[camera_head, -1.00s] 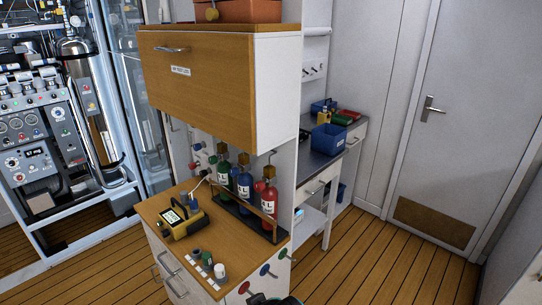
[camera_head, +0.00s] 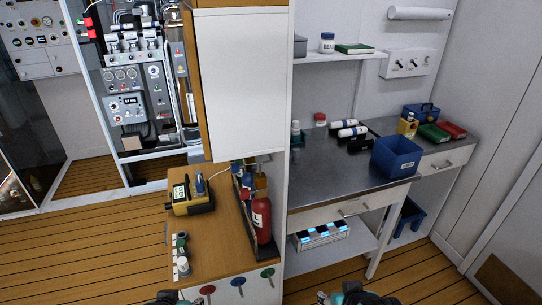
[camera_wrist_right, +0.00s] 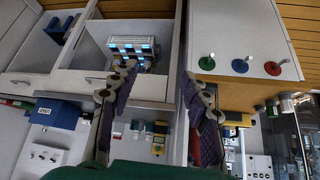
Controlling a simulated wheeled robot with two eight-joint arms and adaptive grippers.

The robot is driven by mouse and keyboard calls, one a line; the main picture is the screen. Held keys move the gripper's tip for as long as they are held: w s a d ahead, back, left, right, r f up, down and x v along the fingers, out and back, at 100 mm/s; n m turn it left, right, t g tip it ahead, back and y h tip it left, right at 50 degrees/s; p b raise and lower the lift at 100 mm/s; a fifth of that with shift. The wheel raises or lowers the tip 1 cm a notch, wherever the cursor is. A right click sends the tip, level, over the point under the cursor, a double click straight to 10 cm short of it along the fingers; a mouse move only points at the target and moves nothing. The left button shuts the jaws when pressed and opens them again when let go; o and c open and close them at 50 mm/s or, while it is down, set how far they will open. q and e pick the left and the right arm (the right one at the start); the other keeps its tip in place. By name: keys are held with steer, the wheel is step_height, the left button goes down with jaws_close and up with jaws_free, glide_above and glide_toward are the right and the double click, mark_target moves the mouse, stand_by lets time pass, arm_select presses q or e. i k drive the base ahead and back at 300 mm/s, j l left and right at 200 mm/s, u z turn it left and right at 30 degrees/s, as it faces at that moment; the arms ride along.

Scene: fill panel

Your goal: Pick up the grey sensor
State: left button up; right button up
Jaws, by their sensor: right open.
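Several small sensor-like cylinders stand in a row along the left edge of the wooden cabinet top (camera_head: 218,235). The rearmost looks grey and is probably the grey sensor (camera_head: 181,238); a green one (camera_head: 181,252) and a white one (camera_head: 183,267) stand in front of it. They are too small to tell apart surely. My right gripper (camera_wrist_right: 160,75) is open and empty in the right wrist view, facing the workbench and cabinet front. It shows only partly at the bottom edge of the head view. My left gripper (camera_head: 170,298) barely shows at the bottom, left of centre; its jaws are unclear.
A yellow device (camera_head: 192,198) and a rack with a red bottle (camera_head: 262,220) stand on the cabinet top. Red, blue and green knobs stick out of its front. A white upper cabinet (camera_head: 242,85) overhangs. At right is a bench with a blue bin (camera_head: 396,157).

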mark_target(296, 151)
steer(key=l, duration=0.45)
steer(key=i+l, duration=0.1)
steer(key=l, duration=0.4)
steer(key=i+l+u, duration=0.1)
steer(key=l, duration=0.2)
steer(key=i+l+u, duration=0.2)
steer(key=l, duration=0.45)
steer(key=i+l+u, duration=0.1)
steer(key=i+l, duration=0.15)
steer(key=l, duration=0.1)
